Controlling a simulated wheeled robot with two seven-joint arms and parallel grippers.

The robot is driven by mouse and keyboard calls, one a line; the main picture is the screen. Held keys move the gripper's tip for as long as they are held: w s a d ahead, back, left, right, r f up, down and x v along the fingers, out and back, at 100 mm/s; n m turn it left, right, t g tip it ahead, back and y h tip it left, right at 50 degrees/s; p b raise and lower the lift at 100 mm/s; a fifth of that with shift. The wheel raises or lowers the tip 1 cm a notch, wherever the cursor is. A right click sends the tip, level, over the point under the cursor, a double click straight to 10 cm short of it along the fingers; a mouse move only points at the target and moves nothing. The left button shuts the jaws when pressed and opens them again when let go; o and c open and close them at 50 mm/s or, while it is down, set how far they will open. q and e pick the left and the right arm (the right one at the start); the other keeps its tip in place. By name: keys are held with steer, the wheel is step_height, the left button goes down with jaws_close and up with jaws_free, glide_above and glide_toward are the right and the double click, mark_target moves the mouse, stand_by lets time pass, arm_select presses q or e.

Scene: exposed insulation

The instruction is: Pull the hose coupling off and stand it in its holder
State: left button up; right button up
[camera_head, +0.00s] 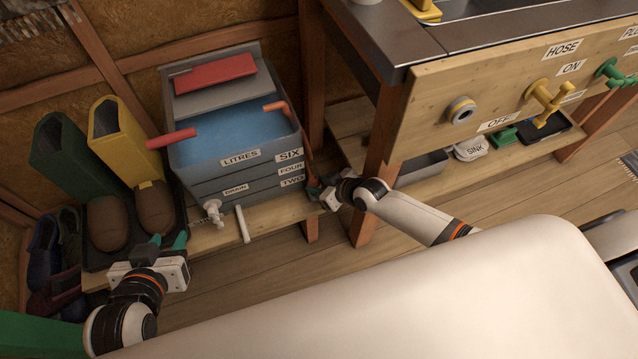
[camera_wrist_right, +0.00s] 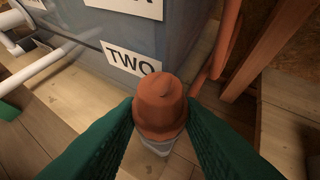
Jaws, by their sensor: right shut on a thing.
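In the right wrist view an orange, rounded coupling (camera_wrist_right: 160,104) with a pale grey lower part sits between my green fingers. My right gripper (camera_head: 318,190) is shut on it, beside the front right corner of the blue tank (camera_head: 228,137). In the head view the coupling is mostly hidden by the gripper. An orange hose (camera_head: 308,150) runs down the tank's right side; whether it joins the coupling I cannot tell. My left gripper (camera_head: 168,243) is open and empty, in front of the boots. I cannot make out which thing is the holder.
A white drain tap (camera_head: 213,211) projects from the tank. Boots (camera_head: 108,215) stand left. The floor in front is clear.

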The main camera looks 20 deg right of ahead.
arm_select(q)
steer(key=shift+s+f, duration=0.2)
steer(key=shift+s, duration=0.05)
stand_by(0.3)
steer(key=shift+w+r, duration=0.1)
steer(key=shift+w, duration=0.05)
steer(key=shift+w+d+r+t, duration=0.3)
steer(key=shift+w+r+t, duration=0.3)
arm_select(e)
steer(key=shift+f, duration=0.3)
arm_select(q)
steer(key=shift+w+r+b, duration=0.2)
steer(key=shift+b, duration=0.1)
arm_select(e)
steer(key=shift+f, duration=0.1)
steer(key=shift+f+b, duration=0.3)
steer(key=shift+f, duration=0.1)
arm_select(q)
steer(key=shift+w+d+r+t+h, duration=0.25)
steer(key=shift+w+r+t, duration=0.25)
steer(key=shift+r+t, duration=0.25)
steer(key=shift+w+d+r+t+h, duration=0.25)
steer(key=shift+w+r+t, duration=0.3)
steer(key=shift+r, duration=0.25)
arm_select(e)
steer(key=shift+f, duration=0.15)
